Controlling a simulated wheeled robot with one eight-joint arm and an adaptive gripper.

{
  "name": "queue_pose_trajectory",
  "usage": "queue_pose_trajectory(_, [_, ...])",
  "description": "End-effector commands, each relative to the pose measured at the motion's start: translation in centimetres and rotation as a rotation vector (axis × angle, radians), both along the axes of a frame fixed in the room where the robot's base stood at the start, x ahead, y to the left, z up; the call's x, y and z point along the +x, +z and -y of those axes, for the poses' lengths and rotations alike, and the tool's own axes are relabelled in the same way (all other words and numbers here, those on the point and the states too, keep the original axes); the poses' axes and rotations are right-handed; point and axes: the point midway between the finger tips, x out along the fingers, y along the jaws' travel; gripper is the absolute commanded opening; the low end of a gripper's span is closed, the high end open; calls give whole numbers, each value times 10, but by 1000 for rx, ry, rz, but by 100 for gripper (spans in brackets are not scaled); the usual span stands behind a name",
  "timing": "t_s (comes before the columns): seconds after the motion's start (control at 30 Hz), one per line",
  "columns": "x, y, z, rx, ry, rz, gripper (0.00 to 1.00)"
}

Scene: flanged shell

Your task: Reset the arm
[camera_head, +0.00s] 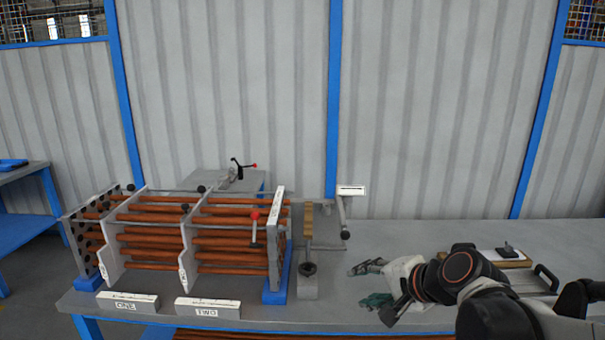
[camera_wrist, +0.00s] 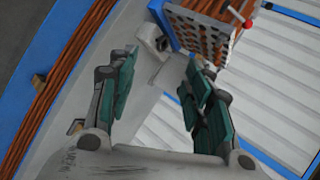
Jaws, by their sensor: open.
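My gripper (camera_head: 366,284) is over the right half of the grey bench, with its fingers pointing left in the head view. Its green-padded fingers are apart. In the wrist view the gripper (camera_wrist: 160,72) shows nothing between its pads. My arm reaches in from the lower right. The flanged shell (camera_head: 184,233), a rack of reddish-brown tubes through grey plates, stands on the bench to the left, apart from my gripper. Its perforated end plate shows at the top of the wrist view (camera_wrist: 202,38).
A grey block (camera_head: 307,280) with an upright tool stands between the shell and my gripper. Labels ONE (camera_head: 127,302) and TWO (camera_head: 207,308) lie along the front edge. A clipboard-like item (camera_head: 500,257) is behind my arm. The bench's back right is clear.

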Motion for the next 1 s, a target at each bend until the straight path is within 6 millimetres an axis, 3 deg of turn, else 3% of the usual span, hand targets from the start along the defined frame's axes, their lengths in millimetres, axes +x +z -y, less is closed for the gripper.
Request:
queue_pose_trajectory(0.03, [-16, 1, 0, -80, 41, 9, 46])
queue_pose_trajectory(0.4, [-116, -5, 30, -680, 375, 61, 46])
queue_pose_trajectory(0.6, [-156, -11, 50, -927, 532, 67, 46])
queue_pose_trajectory(0.77, [-171, -13, 59, -1022, 596, 66, 46])
queue_pose_trajectory(1.0, [-173, -14, 62, -1042, 610, 65, 46])
